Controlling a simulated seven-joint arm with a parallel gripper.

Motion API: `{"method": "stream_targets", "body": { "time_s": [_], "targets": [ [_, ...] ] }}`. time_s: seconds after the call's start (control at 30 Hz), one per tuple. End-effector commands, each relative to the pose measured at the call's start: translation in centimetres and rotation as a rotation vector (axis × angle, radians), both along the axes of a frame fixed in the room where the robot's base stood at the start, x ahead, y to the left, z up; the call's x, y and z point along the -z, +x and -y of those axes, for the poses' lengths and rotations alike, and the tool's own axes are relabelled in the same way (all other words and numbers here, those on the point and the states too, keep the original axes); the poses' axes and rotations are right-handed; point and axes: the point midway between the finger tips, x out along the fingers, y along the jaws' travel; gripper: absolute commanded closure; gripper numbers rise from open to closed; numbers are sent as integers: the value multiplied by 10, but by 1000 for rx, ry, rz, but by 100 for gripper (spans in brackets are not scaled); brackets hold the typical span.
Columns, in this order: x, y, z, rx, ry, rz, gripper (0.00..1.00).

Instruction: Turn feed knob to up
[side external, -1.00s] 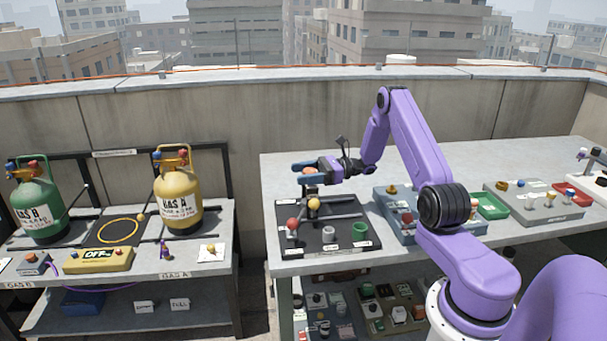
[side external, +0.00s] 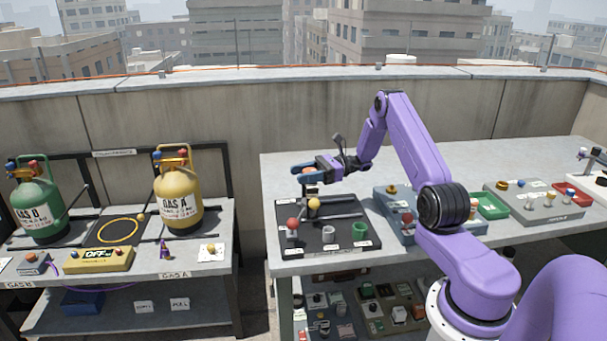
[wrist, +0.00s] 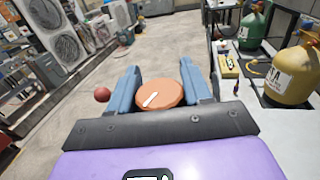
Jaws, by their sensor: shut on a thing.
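The feed knob is a round orange disc (wrist: 160,93) with a white pointer mark, seen in the wrist view. The mark slants from lower left to upper right there. My gripper (wrist: 162,88) has its two blue fingers on either side of the knob and is shut on it. In the side view my gripper (side external: 303,171) is over the back left of a dark panel (side external: 345,208) on the bench. The fingers mostly hide the knob in that view, and its labels are too small to read.
A red ball (side external: 293,223) and a yellow ball (side external: 314,203) stand up from the panel close to my gripper. A grey cup (side external: 328,232) and a green cup (side external: 360,230) are at its front. A blue-grey box (side external: 384,206) is to the right. The bench behind is clear.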

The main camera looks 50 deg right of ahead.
Motion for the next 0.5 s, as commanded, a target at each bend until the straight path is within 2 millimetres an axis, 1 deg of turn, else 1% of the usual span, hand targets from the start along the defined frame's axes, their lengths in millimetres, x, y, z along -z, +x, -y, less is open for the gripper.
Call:
{"method": "stream_targets", "body": {
  "time_s": [0.23,0.27,0.3,0.5],
  "targets": [
    [0,0,1,1,-1,-2,82],
    [0,0,1,1,-1,-2,42],
    [0,0,1,1,-1,-2,31],
    [0,0,1,1,-1,-2,31]
  ]
}}
